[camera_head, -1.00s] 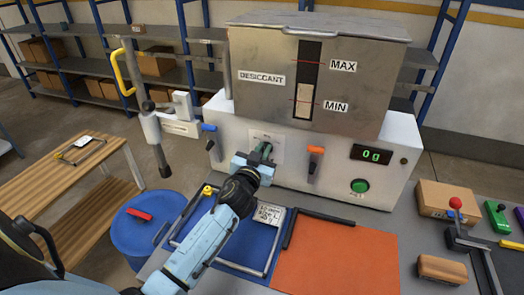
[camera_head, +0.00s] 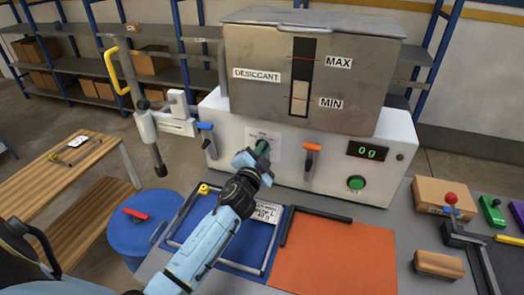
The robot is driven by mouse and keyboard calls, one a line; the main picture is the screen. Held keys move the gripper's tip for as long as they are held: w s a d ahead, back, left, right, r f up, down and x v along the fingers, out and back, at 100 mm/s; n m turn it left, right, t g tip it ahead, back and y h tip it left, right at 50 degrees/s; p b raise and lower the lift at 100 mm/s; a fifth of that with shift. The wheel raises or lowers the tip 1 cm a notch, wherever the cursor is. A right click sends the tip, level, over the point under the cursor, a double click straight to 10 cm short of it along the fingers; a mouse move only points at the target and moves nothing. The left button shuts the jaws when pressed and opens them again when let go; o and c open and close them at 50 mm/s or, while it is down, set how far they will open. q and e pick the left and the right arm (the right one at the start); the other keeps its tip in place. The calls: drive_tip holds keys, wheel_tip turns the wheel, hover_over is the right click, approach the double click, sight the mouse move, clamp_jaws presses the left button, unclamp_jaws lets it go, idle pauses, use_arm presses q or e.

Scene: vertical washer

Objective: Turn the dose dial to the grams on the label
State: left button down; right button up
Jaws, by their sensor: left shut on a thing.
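The green dose dial (camera_head: 262,147) sits on the white front panel of the desiccant dispenser (camera_head: 222,125). My left gripper (camera_head: 259,158) is at the dial and shut on it, and its fingers and wrist hide most of the dial and the lower part of its scale plate (camera_head: 275,137). The dial's pointer and marks cannot be read. A white label (camera_head: 268,212) lies at the blue mat's upper right, partly covered by my left arm. Its last line seems to end in "g", but the print is too small to read surely. My right gripper is not in view.
The display (camera_head: 367,151) shows "0 g" above a green button (camera_head: 356,183). An orange lever (camera_head: 311,157) is right of the dial, a blue-handled one (camera_head: 205,127) left. An orange mat (camera_head: 335,255), a cardboard box (camera_head: 440,195) and a red-knobbed device (camera_head: 451,198) stand right.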

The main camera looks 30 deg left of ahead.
use_arm(q)
drive_tip(key=shift+f+m, duration=0.1)
drive_tip(key=shift+m, duration=0.2)
drive_tip(key=c, duration=1.5)
unclamp_jaws()
drive_tip(key=shift+s, duration=0.1)
drive_tip(key=v, duration=1.3)
drive_tip(key=shift+d+b, duration=0.15)
drive_tip(key=shift+b, duration=0.15)
drive_tip(key=shift+s, duration=0.1)
